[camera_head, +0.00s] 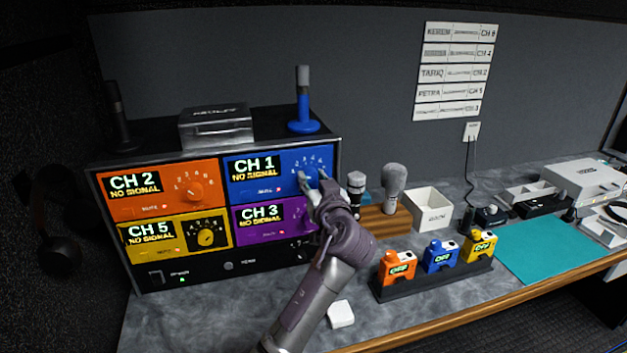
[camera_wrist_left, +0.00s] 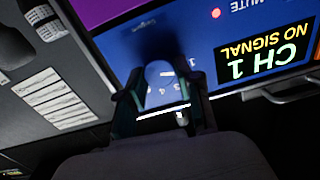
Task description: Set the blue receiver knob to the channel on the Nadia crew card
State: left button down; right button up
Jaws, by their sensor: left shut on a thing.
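The blue receiver (camera_head: 240,188) is the upper right panel of the rack and reads CH 1, NO SIGNAL. Its display also shows upside down in the left wrist view (camera_wrist_left: 268,52). My left gripper (camera_head: 313,188) is at the right part of this panel, shut on the blue knob, which the fingers mostly hide. In the left wrist view the fingers (camera_wrist_left: 160,98) straddle the knob's place on the dial. The crew cards (camera_head: 457,54) hang on the back wall; the second from the top is too blurred to read surely. My right gripper is out of view.
Orange (camera_head: 145,205), yellow (camera_head: 160,247) and purple (camera_head: 245,226) receivers adjoin the blue one, reading CH 2, CH 5 and CH 3. Microphones (camera_head: 394,182) and a white box (camera_head: 429,208) stand to the right. A tray of colored packs (camera_head: 437,280) is near the front edge.

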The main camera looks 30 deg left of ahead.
pick_arm(q)
jog(key=shift+m, duration=0.4)
jog(key=m+p, duration=0.1)
jog(key=m, duration=0.2)
jog(key=shift+r+m+p, duration=0.1)
jog(key=shift+m+p, duration=0.2)
jog(key=shift+p, duration=0.05)
jog(key=m+p, duration=0.2)
jog(key=m, duration=0.1)
jog(key=shift+d+m, duration=0.1)
jog(key=shift+m, duration=0.2)
jog(key=m+p, duration=0.3)
jog(key=m, duration=0.2)
jog(key=shift+p, duration=0.3)
jog(key=shift+w+f+m+p, duration=0.1)
jog(key=shift+f+m+p, duration=0.1)
jog(key=shift+m+p, duration=1.75)
jog(key=shift+m+b, duration=0.45)
jog(key=shift+m, duration=0.2)
